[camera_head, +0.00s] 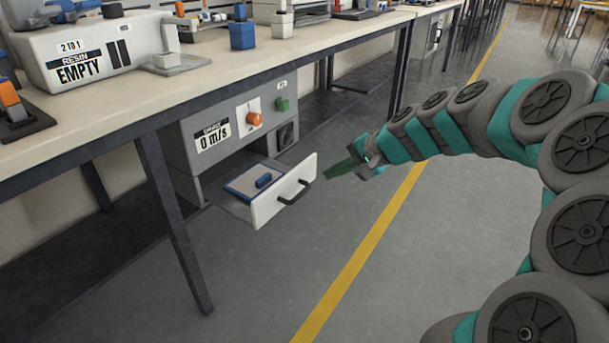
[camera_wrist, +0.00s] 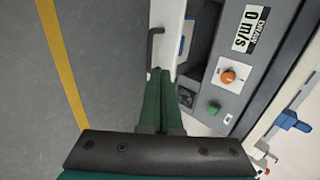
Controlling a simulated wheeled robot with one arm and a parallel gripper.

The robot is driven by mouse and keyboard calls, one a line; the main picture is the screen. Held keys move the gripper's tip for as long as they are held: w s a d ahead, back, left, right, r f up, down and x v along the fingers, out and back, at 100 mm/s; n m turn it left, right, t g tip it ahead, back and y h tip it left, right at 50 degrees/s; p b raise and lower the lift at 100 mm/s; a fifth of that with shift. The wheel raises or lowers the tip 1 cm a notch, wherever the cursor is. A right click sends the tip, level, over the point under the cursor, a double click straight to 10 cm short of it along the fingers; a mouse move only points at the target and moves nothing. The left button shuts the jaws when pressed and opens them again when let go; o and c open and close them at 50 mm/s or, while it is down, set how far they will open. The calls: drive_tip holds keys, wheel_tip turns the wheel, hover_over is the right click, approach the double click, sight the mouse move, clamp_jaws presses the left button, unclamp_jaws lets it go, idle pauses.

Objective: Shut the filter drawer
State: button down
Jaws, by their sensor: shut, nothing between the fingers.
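The filter drawer (camera_head: 284,191) is pulled out of the grey cabinet under the bench, its white front standing off to the right. A black handle (camera_head: 297,192) is on that front. In the wrist view, the white drawer front (camera_wrist: 166,40) and black handle (camera_wrist: 153,45) show just beyond my fingertips. My gripper (camera_head: 340,172) is shut and empty, its green fingers to the right of the drawer front. In the wrist view, the fingertips (camera_wrist: 160,72) overlap the end of the drawer front; contact cannot be told.
The grey cabinet (camera_head: 180,150) carries an orange knob (camera_head: 253,119), a green button (camera_head: 282,104) and a "0 m/s" display. A dark bench leg (camera_head: 175,225) stands in front at left. The floor right of the drawer is clear, with a yellow line (camera_head: 360,262).

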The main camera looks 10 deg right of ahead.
sight(285, 180)
drive_tip(key=x, duration=0.4)
drive_tip(key=r+x, duration=0.1)
drive_tip(key=x, duration=0.3)
drive_tip(key=a+x, duration=0.1)
drive_tip(key=x, duration=0.3)
drive_tip(key=shift+w+r, duration=0.25)
drive_tip(key=shift+w, duration=0.15)
drive_tip(key=shift+w+a, duration=0.4)
drive_tip(key=shift+w, duration=0.05)
drive_tip(key=shift+w+a+r, duration=0.1)
drive_tip(key=shift+w+a, duration=0.15)
drive_tip(key=shift+w, duration=0.05)
drive_tip(key=w+a+p, duration=0.1)
drive_tip(key=w+a, duration=0.2)
drive_tip(key=w+a+p, duration=0.1)
drive_tip(key=w+a, duration=0.2)
drive_tip(key=w, duration=0.1)
drive_tip(key=w+a+p, duration=0.1)
drive_tip(key=w+a, duration=0.2)
drive_tip(key=shift+w+a+p, duration=0.1)
drive_tip(key=shift+w+p, duration=0.2)
drive_tip(key=shift+w, duration=0.05)
